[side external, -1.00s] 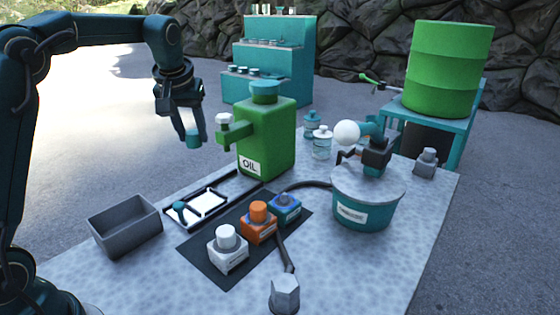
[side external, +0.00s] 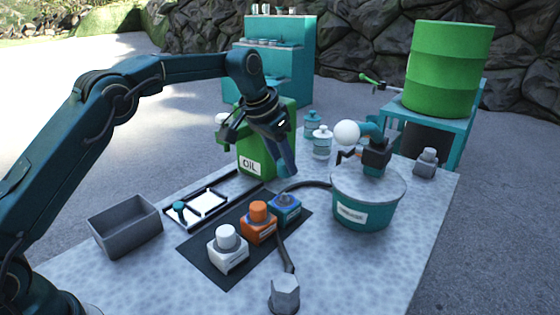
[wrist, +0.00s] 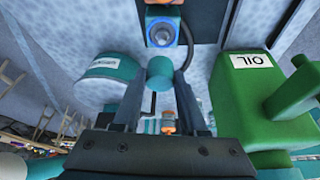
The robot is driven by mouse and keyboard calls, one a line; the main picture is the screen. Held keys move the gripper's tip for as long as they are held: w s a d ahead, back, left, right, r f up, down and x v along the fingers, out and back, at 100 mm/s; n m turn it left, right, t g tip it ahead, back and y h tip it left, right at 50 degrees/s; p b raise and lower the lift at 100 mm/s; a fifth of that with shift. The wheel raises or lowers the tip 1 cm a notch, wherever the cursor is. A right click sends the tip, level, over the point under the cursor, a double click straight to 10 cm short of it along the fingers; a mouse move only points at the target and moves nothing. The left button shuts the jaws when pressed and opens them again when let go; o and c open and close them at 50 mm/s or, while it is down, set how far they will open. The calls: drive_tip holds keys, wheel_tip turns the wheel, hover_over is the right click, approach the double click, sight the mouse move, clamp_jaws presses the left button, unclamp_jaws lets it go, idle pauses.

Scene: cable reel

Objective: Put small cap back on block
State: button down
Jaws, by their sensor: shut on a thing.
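My gripper (side external: 285,168) is shut on a small teal cap (wrist: 160,72), which shows between the fingers in the wrist view; in the side view the fingers hide most of it. The gripper is in the air above the blue block (side external: 285,210) and apart from it. The blue block sits at the far right end of a dark mat, with no cap on its top; it also shows in the wrist view (wrist: 160,34), ahead of the cap. An orange block with an orange cap (side external: 259,222) and a white block with a white cap (side external: 227,250) stand beside it.
The green oil can (side external: 252,160) stands close behind my gripper. A teal tub (side external: 362,205) is to the right. A grey bin (side external: 125,226) and a framed tray (side external: 206,204) are at left. A dark cable runs between the blocks and tub. The front table area is mostly clear.

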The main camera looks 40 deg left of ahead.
sight(285, 193)
drive_tip(key=shift+f, duration=3.35)
drive_tip(key=shift+c, duration=1.8)
unclamp_jaws()
drive_tip(key=s+r+t, duration=0.1)
drive_tip(key=s+r, duration=0.4)
drive_tip(key=r, duration=0.4)
drive_tip(key=s+r+t, duration=0.1)
drive_tip(key=s+r, duration=0.4)
drive_tip(key=r, duration=0.3)
drive_tip(key=s+f+n, duration=0.1)
drive_tip(key=s+f, duration=0.3)
drive_tip(key=s, duration=0.6)
drive_tip(key=s+f+n+g, duration=0.1)
drive_tip(key=s+f, duration=0.2)
drive_tip(key=s, duration=0.7)
drive_tip(key=shift+f+y, duration=0.35)
drive_tip(key=shift+y, duration=0.05)
